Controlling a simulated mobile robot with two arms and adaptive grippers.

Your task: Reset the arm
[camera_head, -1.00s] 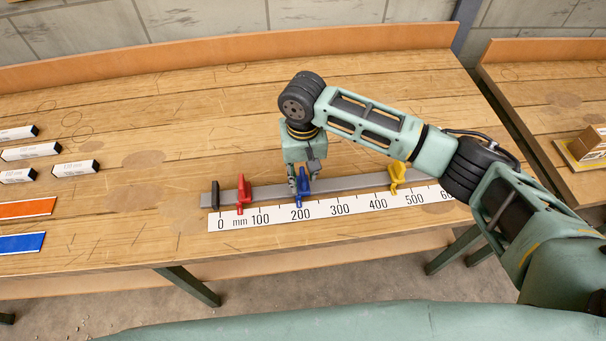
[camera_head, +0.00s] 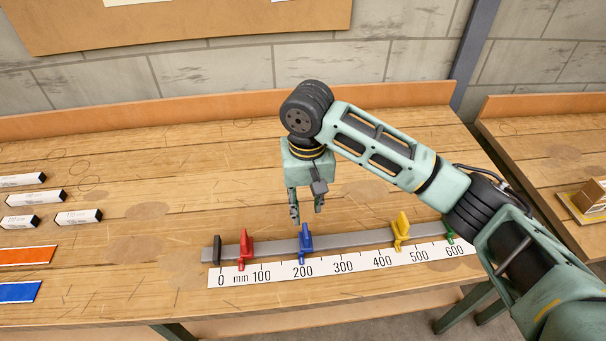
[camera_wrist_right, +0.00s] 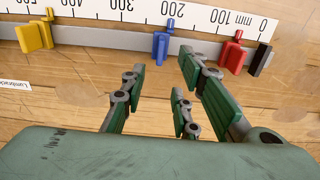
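My right gripper (camera_head: 307,205) hangs above the workbench, just behind the blue slider, with its fingers apart and nothing between them. Its open fingers also show in the right wrist view (camera_wrist_right: 160,95). The blue slider (camera_head: 306,240) sits on the grey rail (camera_head: 350,239) near the 200 mark, clear of the fingers; it also shows in the right wrist view (camera_wrist_right: 160,47). A red slider (camera_head: 245,247) stands near 50, a yellow slider (camera_head: 401,231) near 450, and a green one (camera_head: 449,234) near 600, partly beside my arm. My left gripper is out of view.
A white millimetre scale (camera_head: 340,262) lies along the rail's front. White blocks with black ends (camera_head: 35,197), an orange card (camera_head: 25,256) and a blue card (camera_head: 18,292) lie at the left. The bench behind the rail is mostly clear. A second bench (camera_head: 545,150) stands right.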

